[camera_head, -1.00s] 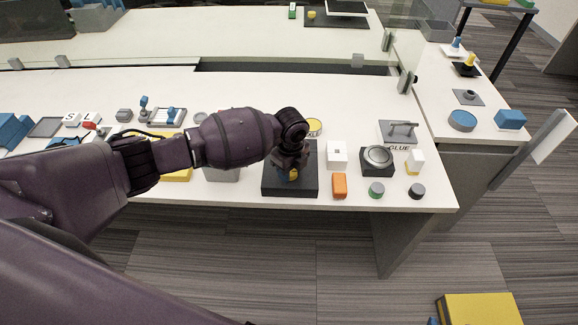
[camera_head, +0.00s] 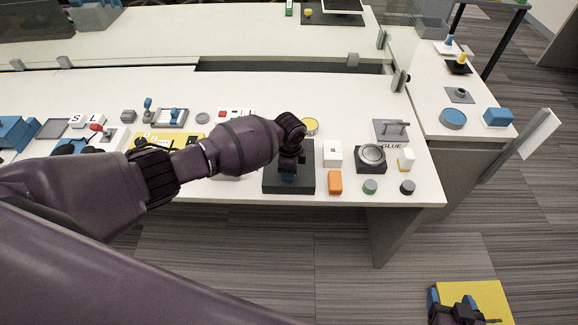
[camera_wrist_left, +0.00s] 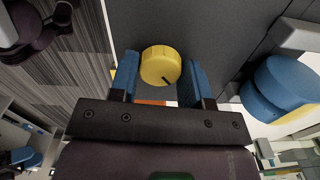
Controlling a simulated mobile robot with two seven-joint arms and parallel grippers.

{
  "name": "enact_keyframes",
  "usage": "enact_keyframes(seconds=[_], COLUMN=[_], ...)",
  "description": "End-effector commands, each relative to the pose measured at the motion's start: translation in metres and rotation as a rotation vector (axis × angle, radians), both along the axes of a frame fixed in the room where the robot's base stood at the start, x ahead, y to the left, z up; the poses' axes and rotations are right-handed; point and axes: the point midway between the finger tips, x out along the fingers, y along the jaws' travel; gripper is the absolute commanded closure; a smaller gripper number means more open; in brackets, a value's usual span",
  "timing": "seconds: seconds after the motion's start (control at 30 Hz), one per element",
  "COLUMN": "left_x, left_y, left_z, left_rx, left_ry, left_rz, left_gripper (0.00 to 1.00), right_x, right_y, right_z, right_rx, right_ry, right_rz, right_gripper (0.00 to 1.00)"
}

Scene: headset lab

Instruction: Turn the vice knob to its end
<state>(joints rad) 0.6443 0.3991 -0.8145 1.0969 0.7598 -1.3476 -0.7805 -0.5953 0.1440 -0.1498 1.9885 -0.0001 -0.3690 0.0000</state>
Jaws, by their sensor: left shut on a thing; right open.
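The yellow knob (camera_wrist_left: 160,66), with a dark mark on its face, sits between the two blue fingers of my left gripper (camera_wrist_left: 163,82) in the left wrist view. The gripper is shut on it. In the head view my left gripper (camera_head: 289,174) points down over the dark square base (camera_head: 303,186) near the table's front edge and hides the knob. My right gripper (camera_head: 460,306) is partly in view at the bottom right of the head view, open, by a yellow box-like thing.
Right of the base stand a white block (camera_head: 332,153), an orange block (camera_head: 335,182), a round-topped dark block (camera_head: 371,155) and small green and grey cylinders. A yellow tray (camera_head: 160,141) and other small parts lie to the left, partly behind my arm.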

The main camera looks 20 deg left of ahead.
Motion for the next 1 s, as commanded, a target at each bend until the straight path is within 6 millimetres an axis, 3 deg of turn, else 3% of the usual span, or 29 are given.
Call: enact_keyframes(seconds=[0.47, 0.5, 0.63, 1.0], left_x=[0.000, 0.000, 0.000, 0.000], left_y=[0.000, 0.000, 0.000, 0.000], left_z=[0.000, 0.000, 0.000, 0.004], left_rx=[0.001, 0.001, 0.001, 0.000], left_ry=[0.000, 0.000, 0.000, -0.001], left_rz=[0.014, 0.014, 0.014, 0.013], left_gripper=[0.80, 0.53, 0.33, 0.31], right_x=[-0.009, -0.008, -0.005, 0.001], right_y=[-0.001, 0.000, 0.000, 0.001], right_z=[-0.005, -0.004, -0.002, 0.003], right_rx=[0.003, 0.003, 0.003, 0.003], right_ry=[0.018, 0.016, 0.009, -0.005], right_rz=[-0.006, -0.006, -0.004, 0.000], right_gripper=[0.32, 0.32, 0.32, 0.32])
